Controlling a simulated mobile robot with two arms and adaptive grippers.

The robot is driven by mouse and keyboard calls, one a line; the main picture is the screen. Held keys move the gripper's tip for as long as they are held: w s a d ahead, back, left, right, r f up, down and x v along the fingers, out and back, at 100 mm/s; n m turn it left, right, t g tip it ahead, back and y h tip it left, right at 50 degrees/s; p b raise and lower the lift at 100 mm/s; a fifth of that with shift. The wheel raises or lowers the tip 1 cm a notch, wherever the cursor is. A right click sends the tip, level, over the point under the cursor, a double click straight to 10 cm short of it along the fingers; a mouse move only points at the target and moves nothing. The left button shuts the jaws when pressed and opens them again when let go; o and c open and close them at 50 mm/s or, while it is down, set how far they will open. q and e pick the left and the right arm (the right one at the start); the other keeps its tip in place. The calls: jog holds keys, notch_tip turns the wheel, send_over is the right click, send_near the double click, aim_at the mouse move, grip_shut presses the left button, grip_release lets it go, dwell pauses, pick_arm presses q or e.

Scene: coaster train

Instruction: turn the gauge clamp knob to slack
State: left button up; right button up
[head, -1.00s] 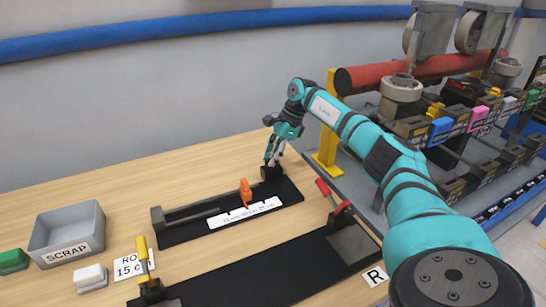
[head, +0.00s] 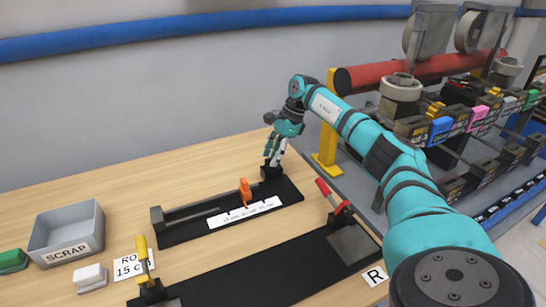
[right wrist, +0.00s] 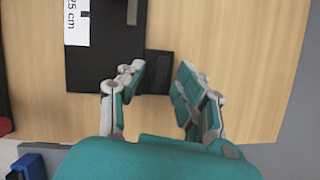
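The gauge is a black base (head: 180,233) with a white length strip (head: 245,215) and an orange pointer (head: 245,191), lying on the wooden bench. At its far right end is a small dark block (head: 271,172), where the clamp knob would be; the knob's own shape and angle are hard to make out. My right gripper (head: 273,163) is pointing down at this block. In the right wrist view its two fingers (right wrist: 160,72) are apart, with the dark block (right wrist: 158,66) between them; I cannot tell whether they touch it. My left gripper is not in view.
A longer black fixture (head: 245,270) with red (head: 327,189) and yellow (head: 142,249) handles lies in front. A grey SCRAP bin (head: 68,232) and green (head: 12,261) and white (head: 90,277) blocks are at left. A yellow post (head: 328,150) stands right of my gripper.

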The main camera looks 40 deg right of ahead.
jog(key=v, duration=1.1)
jog(key=shift+s+d, duration=0.1)
